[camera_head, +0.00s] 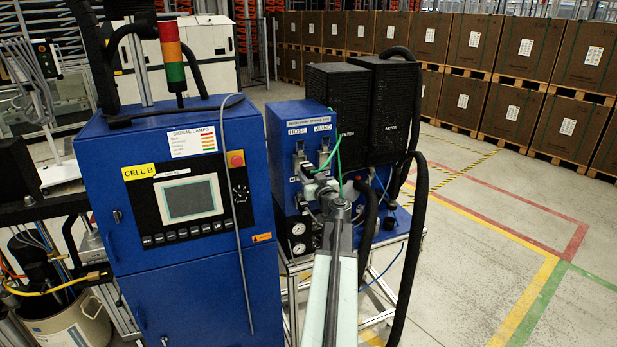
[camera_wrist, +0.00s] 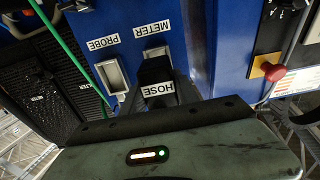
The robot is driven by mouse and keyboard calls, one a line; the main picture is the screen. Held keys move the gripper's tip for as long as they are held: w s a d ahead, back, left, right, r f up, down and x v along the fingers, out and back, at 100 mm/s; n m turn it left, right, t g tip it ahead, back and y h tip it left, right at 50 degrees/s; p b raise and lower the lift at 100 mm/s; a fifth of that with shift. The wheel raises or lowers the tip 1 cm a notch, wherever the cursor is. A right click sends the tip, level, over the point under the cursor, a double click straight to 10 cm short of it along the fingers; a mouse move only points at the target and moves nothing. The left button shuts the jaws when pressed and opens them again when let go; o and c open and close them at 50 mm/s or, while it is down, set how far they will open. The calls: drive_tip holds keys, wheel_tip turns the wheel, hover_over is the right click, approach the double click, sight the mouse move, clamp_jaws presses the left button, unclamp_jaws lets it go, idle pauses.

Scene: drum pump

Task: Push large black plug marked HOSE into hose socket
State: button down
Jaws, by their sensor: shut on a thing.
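The black plug marked HOSE (camera_wrist: 158,85) is at the center of the wrist view, just beyond my gripper's dark front edge. The plug's far end overlaps the metal hose socket (camera_wrist: 155,52), beside the METER label in the upside-down wrist view. I cannot tell whether its tip is inside. In the head view my gripper (camera_head: 318,188) reaches the blue panel below the HOSE label (camera_head: 298,128).
A second metal socket (camera_wrist: 113,76) sits beside the PROBE label, with a green cable (camera_head: 333,152) close by. Black boxes (camera_head: 375,110) stand right of the panel. A blue cabinet (camera_head: 185,235) stands close at the left. A thick black hose (camera_head: 410,260) hangs at right.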

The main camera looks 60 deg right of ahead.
sight(312, 178)
drive_tip(key=shift+x, duration=2.25)
idle(1.8)
drive_tip(key=c, duration=0.8)
unclamp_jaws()
drive_tip(key=shift+c, duration=0.2)
drive_tip(key=shift+v, duration=4.6)
drive_tip(key=shift+d, duration=0.1)
